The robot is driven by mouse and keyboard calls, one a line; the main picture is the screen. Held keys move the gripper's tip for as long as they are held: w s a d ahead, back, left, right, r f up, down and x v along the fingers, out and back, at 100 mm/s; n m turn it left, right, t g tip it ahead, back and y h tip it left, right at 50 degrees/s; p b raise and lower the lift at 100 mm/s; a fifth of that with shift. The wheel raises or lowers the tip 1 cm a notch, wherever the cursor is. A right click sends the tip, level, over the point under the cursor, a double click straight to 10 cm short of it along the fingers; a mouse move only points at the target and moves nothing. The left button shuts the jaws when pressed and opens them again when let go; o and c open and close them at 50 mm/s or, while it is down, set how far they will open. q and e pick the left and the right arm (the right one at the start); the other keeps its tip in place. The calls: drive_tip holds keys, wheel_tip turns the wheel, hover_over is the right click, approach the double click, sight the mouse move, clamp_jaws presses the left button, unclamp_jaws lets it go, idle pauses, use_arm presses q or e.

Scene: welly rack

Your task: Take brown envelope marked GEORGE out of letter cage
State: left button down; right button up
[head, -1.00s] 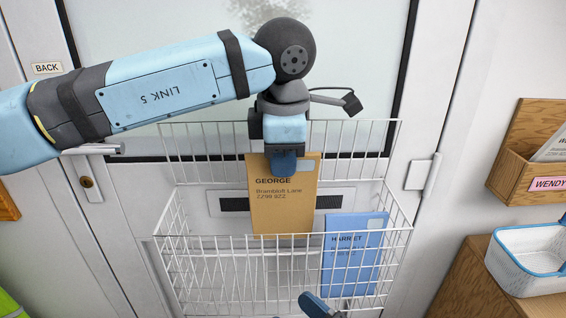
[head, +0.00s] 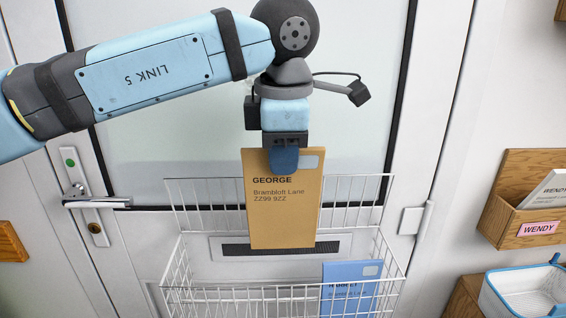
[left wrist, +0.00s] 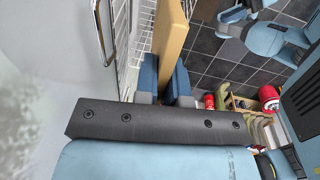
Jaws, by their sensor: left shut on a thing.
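The brown envelope (head: 283,215) marked GEORGE hangs upright from my left gripper (head: 285,160), which is shut on its top edge. In the left wrist view the envelope (left wrist: 171,35) stands edge-on between the two blue fingers (left wrist: 166,78). The white wire letter cage (head: 190,284) is fixed to the door. In the head view the envelope's bottom edge shows above the cage's front rim, with the back wires behind it. I cannot tell how far it stands from them. My right arm (left wrist: 262,38) shows in the left wrist view; its jaws are not clear.
A blue envelope (head: 348,290) stands in the cage at the right, its name partly behind wires. The door handle (head: 95,202) is at the left. A wooden WENDY rack (head: 502,222) and a white basket (head: 525,290) are at the right.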

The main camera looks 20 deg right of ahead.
use_arm(q)
drive_tip(key=s+a+b, duration=0.2)
drive_tip(key=s, duration=0.5)
drive_tip(key=s+a+b, duration=0.2)
drive_tip(key=s+b, duration=0.1)
drive_tip(key=s, duration=0.5)
drive_tip(key=shift+s+a, duration=0.25)
use_arm(e)
wheel_tip(320, 180, down, 5)
drive_tip(key=shift+r, duration=0.1)
use_arm(q)
drive_tip(key=shift+r, duration=0.1)
use_arm(e)
drive_tip(key=shift+s+d, duration=0.1)
